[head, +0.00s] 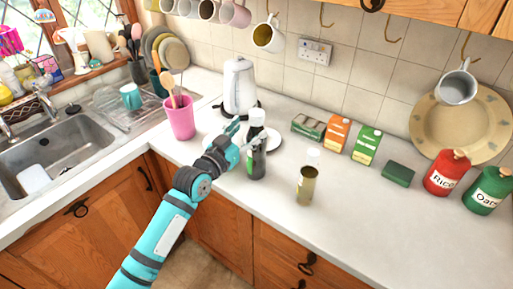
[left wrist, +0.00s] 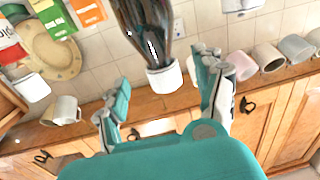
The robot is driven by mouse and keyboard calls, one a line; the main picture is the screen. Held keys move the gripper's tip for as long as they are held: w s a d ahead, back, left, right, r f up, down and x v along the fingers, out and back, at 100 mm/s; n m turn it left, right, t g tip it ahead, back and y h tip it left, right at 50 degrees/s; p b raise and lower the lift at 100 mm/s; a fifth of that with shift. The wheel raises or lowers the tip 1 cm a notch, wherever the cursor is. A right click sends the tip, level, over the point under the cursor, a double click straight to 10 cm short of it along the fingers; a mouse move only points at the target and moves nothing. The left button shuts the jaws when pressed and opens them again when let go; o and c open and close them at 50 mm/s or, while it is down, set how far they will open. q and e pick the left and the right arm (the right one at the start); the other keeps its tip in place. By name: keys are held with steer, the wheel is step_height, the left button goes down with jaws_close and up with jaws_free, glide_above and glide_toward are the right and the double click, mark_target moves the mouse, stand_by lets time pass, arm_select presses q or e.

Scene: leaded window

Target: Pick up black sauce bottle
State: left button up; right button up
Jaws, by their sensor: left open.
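The black sauce bottle (head: 257,164) stands upright on the white worktop near the front edge, dark with a white cap. In the left wrist view the bottle (left wrist: 143,28) shows at the top, its white cap (left wrist: 165,79) pointing down toward the space between the fingers. My left gripper (head: 236,137) reaches in from the left and is open, close beside the bottle's upper part. In the left wrist view its two fingers (left wrist: 164,78) are spread on either side of the cap, with gaps visible. I cannot tell the exact depth between fingers and bottle. My right gripper is not in view.
A pink utensil cup (head: 180,118) and a white kettle (head: 239,86) stand left and behind. Orange (head: 335,133) and green (head: 366,145) cartons stand behind. The front right worktop is clear.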

mark_target(252, 124)
arm_select(q)
steer(key=shift+w+d+r, duration=0.2)
steer(key=shift+w, duration=0.15)
steer(key=p+x, duration=0.1)
steer(key=x, duration=0.2)
steer(key=shift+w+p, duration=0.25)
steer(key=shift+p, duration=0.1)
steer(key=shift+w+d+f, duration=0.1)
steer(key=shift+w+d, duration=0.25)
steer(key=shift+c, duration=0.5)
steer(key=c, duration=0.4)
jaws_close()
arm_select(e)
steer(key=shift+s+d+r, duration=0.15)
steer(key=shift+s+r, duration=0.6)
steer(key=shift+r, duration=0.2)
